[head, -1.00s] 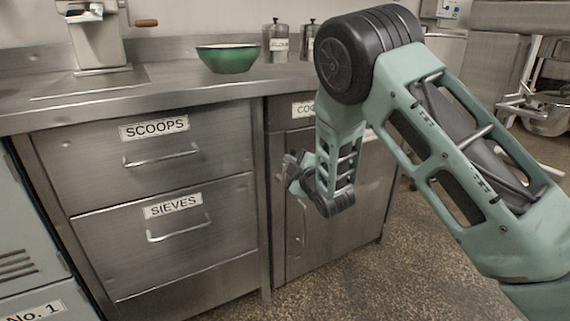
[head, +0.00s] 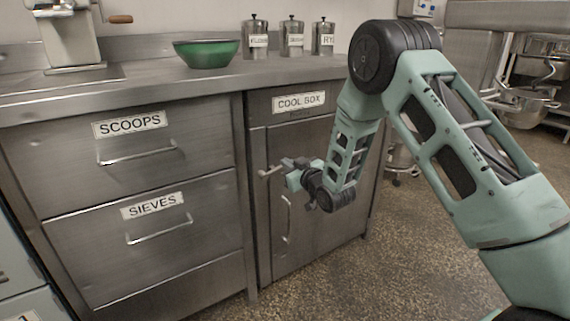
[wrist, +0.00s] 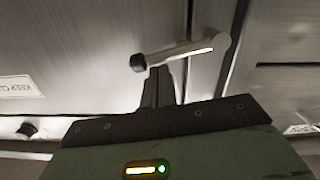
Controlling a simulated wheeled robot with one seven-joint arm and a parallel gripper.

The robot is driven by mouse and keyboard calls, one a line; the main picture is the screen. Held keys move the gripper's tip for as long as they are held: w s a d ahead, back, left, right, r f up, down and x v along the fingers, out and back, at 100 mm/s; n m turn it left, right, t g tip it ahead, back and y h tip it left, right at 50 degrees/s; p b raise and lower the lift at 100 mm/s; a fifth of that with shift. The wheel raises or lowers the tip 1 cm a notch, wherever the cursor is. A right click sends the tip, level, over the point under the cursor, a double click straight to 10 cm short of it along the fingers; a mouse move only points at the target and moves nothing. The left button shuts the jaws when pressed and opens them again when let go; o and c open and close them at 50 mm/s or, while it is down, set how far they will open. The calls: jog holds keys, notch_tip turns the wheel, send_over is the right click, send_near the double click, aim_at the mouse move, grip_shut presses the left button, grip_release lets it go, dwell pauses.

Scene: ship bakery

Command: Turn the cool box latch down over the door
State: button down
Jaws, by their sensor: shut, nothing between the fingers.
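The cool box (head: 297,104) has a grey metal door (head: 325,190) right of the drawers. The latch (head: 265,173) is a short pale lever at the door's left edge. In the wrist view, which is upside down, the latch (wrist: 185,54) runs from a round pivot near the door seam to a black tip. It lies nearly level, tilted slightly, with the tip on the door side. My gripper (head: 288,165) is shut and empty at the latch. In the wrist view its fingertips (wrist: 160,76) are close against the lever near the black tip; I cannot tell if they touch.
A vertical door handle (head: 287,220) is below the latch. Drawers marked SCOOPS (head: 130,124) and SIEVES (head: 152,206) are at left. A green bowl (head: 207,54) and several canisters (head: 291,40) stand on the counter (head: 150,88). The floor (head: 340,285) in front is clear.

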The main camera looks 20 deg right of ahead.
jog(key=shift+d+f+m, duration=0.25)
jog(key=shift+f+m, duration=0.25)
jog(key=shift+f, duration=0.25)
jog(key=shift+b, duration=0.3)
jog(key=shift+w, duration=0.1)
